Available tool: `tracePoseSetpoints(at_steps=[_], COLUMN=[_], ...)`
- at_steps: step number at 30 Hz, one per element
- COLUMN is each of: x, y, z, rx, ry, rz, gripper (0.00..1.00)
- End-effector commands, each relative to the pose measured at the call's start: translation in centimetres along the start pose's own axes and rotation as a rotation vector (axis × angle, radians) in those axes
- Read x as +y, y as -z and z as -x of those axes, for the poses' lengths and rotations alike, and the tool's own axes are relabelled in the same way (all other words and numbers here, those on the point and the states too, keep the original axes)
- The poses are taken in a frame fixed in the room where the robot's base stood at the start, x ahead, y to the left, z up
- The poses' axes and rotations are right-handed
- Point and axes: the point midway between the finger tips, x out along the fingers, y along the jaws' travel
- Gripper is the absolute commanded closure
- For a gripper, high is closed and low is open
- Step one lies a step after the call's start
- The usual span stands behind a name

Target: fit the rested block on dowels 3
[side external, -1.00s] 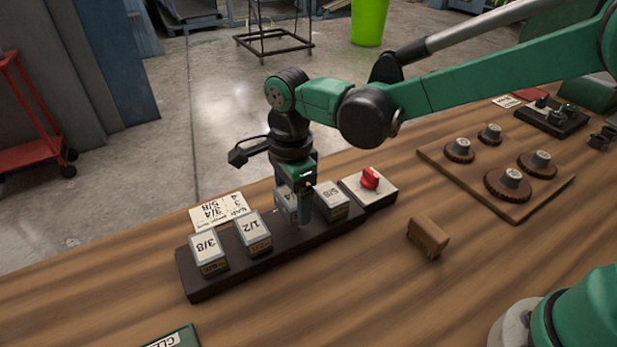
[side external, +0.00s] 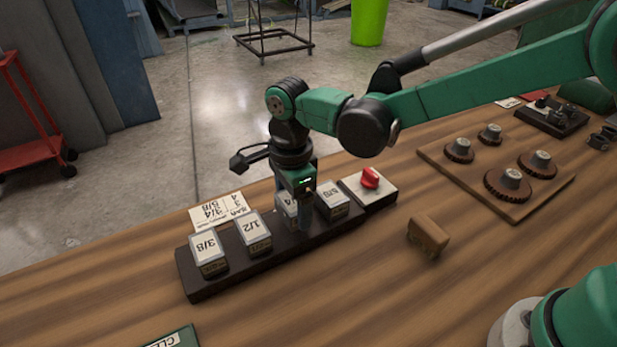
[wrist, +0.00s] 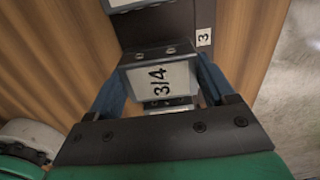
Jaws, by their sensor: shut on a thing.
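My gripper (side external: 302,219) points down over the dark rack (side external: 190,281) in the side external view. It is shut on a block labelled 3/4 (side external: 286,206), partly hidden behind a finger there. In the wrist view the 3/4 block (wrist: 160,80) sits between both blue fingers. A small "3" tag (wrist: 204,37) shows on the rack beside it. The block is at the third place from the left, between the 1/2 block (side external: 255,231) and the 5/8 block (side external: 333,201). The 3/8 block (side external: 208,252) is at the left end. Dowels under the 3/4 block are hidden.
A red knob (side external: 370,178) on a pale plate stands at the rack's right end. A brown block (side external: 428,235) lies on the bench to the right. A paper card (side external: 215,211) lies behind the rack. A board with several gears (side external: 508,184) is further right.

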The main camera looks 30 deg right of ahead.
Motion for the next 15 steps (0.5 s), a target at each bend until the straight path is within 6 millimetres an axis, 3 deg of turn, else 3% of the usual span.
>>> tracePoseSetpoints(at_steps=[15], x=[0.0], y=[0.0], z=[-1.3], rx=[0.0], ry=[0.0], rz=[0.0], gripper=[0.85])
